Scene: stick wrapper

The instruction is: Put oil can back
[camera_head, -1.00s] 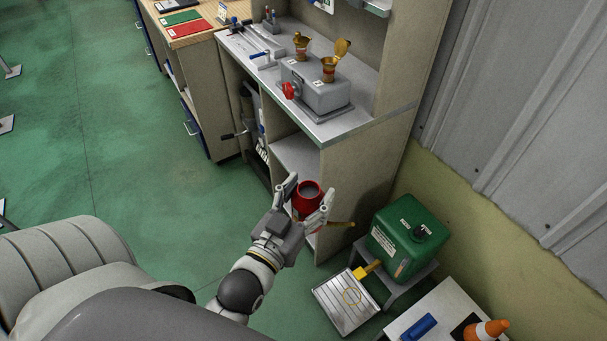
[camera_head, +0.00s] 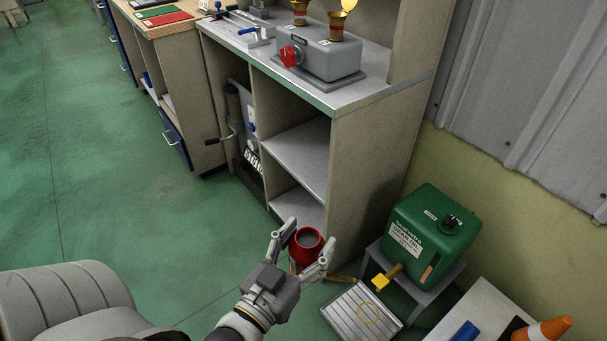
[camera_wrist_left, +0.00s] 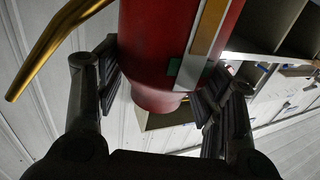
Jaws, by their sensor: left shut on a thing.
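The red oil can (camera_head: 308,237) has a dark round opening on top and a thin brass spout pointing right in the head view. My left gripper (camera_head: 308,246) is shut on it, one finger on each side, and holds it in front of the cabinet's lower right corner. In the left wrist view the red can (camera_wrist_left: 165,45) sits between the fingers (camera_wrist_left: 160,85), with a tan and white stripe on its side and its brass spout (camera_wrist_left: 60,42) at the left. The can's lower body is hidden by the gripper in the head view. My right gripper is not in view.
The open cabinet (camera_head: 372,165) has a middle shelf (camera_head: 298,152) and a lower shelf (camera_head: 297,208), with bare surfaces showing. A green gear oil container (camera_head: 432,235) with a yellow tap stands on a grey stand, above a ribbed metal tray (camera_head: 362,315). Green floor is clear at left.

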